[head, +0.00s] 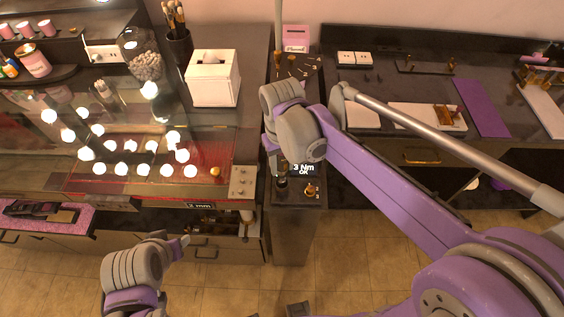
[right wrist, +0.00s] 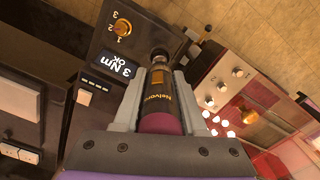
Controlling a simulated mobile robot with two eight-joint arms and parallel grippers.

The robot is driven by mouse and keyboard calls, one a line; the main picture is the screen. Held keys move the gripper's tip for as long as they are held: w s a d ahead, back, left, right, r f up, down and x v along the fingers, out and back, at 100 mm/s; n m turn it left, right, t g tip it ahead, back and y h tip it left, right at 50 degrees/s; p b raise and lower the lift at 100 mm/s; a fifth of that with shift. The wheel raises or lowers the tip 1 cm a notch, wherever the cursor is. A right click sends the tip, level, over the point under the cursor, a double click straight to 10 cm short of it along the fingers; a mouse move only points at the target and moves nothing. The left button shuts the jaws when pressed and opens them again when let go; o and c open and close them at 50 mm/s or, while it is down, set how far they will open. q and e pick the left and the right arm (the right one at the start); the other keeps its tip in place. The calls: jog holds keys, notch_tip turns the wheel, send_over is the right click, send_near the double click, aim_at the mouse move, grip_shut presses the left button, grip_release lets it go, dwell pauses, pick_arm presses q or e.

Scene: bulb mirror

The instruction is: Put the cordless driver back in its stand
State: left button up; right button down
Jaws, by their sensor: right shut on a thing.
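My right gripper (right wrist: 160,80) is shut on the cordless driver (right wrist: 160,104), a dark cylinder with a purple end and an orange band. The driver's dark front end points at the black stand unit (right wrist: 141,32), which has a knob and a lit "3 Nm OK" display (right wrist: 116,65). I cannot tell whether that end touches the stand. In the head view the stand unit's dark top (head: 318,200) is at the centre, and my right wrist hides most of the right gripper above it. My left gripper (head: 183,241) is at the lower left, apart from the stand; its jaws are unclear.
A glass-topped counter with a lit bulb mirror (head: 120,160) stands left of the stand. A tissue box (head: 213,78) and a brush cup (head: 178,45) are behind it. A dark bench (head: 380,75) with a purple mat (head: 482,108) is at right. The floor in front is clear.

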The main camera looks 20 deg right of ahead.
pick_arm(q)
jog(key=shift+s+f+b, duration=0.35)
jog(key=shift+f+b, duration=0.2)
jog(key=shift+f, duration=0.25)
jog(key=shift+s+f+b, duration=0.3)
jog(key=shift+f+b, duration=0.2)
jog(key=shift+f, duration=0.3)
pick_arm(e)
jog(key=shift+f, duration=2)
jog(key=shift+c, duration=1.9)
grip_release()
pick_arm(q)
jog(key=shift+w+r+p, duration=0.15)
jog(key=shift+r+p, duration=0.2)
jog(key=shift+r, duration=0.15)
pick_arm(e)
notch_tip(320, 180, up, 11)
jog(key=shift+f, duration=0.1)
